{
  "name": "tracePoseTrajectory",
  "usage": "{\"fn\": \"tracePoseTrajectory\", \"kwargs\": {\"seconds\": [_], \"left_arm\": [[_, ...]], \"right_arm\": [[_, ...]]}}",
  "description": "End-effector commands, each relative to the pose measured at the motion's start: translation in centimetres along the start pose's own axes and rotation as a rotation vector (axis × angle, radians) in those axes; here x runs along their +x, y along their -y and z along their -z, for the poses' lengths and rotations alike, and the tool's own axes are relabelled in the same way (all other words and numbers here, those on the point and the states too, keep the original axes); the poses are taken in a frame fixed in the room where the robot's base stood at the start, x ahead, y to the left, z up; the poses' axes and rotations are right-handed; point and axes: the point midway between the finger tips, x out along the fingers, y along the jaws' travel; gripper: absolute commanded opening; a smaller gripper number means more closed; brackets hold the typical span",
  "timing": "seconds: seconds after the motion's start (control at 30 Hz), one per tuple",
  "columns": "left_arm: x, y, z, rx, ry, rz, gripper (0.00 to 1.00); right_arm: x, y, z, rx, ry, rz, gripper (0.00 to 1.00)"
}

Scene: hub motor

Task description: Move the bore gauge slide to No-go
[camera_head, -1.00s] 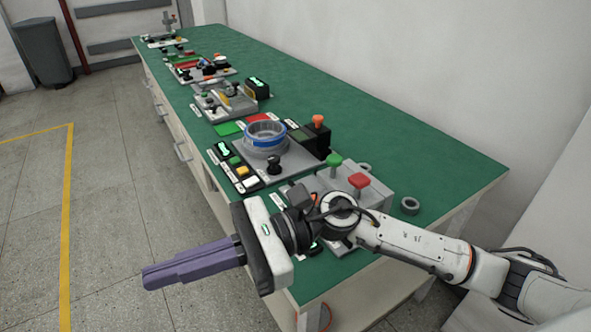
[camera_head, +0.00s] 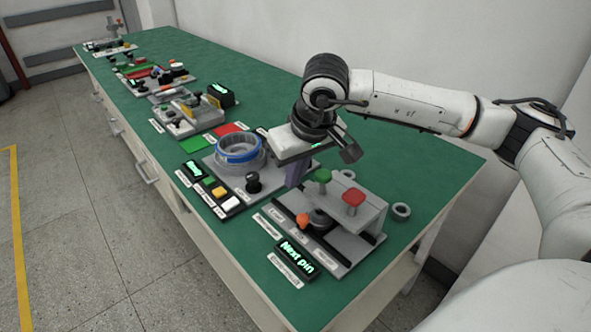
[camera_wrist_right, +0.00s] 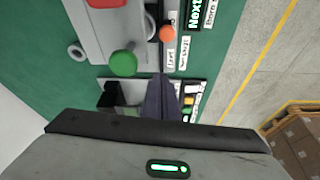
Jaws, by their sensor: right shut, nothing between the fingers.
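No slide is readably labelled as the bore gauge, so I cannot tell for certain which part it is. The nearest grey fixture (camera_head: 345,203) carries a green knob (camera_head: 321,176), a red knob (camera_head: 353,197) and an orange knob (camera_head: 302,220) by dark rails. My right gripper (camera_head: 295,176) is shut and empty, its purple fingers pointing down behind the green knob. The right wrist view shows the fingers (camera_wrist_right: 161,97) beside the green knob (camera_wrist_right: 123,63), apparently apart from it. My left gripper is out of view.
A station with a blue-banded ring (camera_head: 239,150) and a black knob (camera_head: 253,183) stands beyond the fixture; my gripper hides part of it. A lit "Next pin" display (camera_head: 296,257) is in front. A small grey ring (camera_head: 401,211) lies at right.

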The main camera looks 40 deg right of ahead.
Motion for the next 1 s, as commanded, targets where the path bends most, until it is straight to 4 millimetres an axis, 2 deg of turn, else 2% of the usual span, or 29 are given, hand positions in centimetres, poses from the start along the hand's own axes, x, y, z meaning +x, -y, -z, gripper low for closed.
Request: {"fn": "tracePoseTrajectory", "kwargs": {"seconds": [0.1, 0.27, 0.4, 0.5, 1.0], "left_arm": [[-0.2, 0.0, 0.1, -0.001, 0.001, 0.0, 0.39], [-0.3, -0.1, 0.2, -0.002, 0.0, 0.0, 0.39], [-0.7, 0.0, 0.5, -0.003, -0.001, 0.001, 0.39], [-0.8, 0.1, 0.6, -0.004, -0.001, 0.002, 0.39], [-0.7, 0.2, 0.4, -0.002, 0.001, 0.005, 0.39]], "right_arm": [[2.8, 0.1, -0.1, 0.0, 0.005, 0.0, 0.0], [5.6, 0.1, -0.3, 0.0, 0.004, 0.001, 0.0], [4.9, 0.0, -2.5, -0.001, 0.002, 0.001, 0.0], [4.7, 0.0, -3.4, -0.001, 0.001, 0.002, 0.0], [4.7, 0.3, -4.2, -0.005, 0.001, 0.005, 0.0]]}}
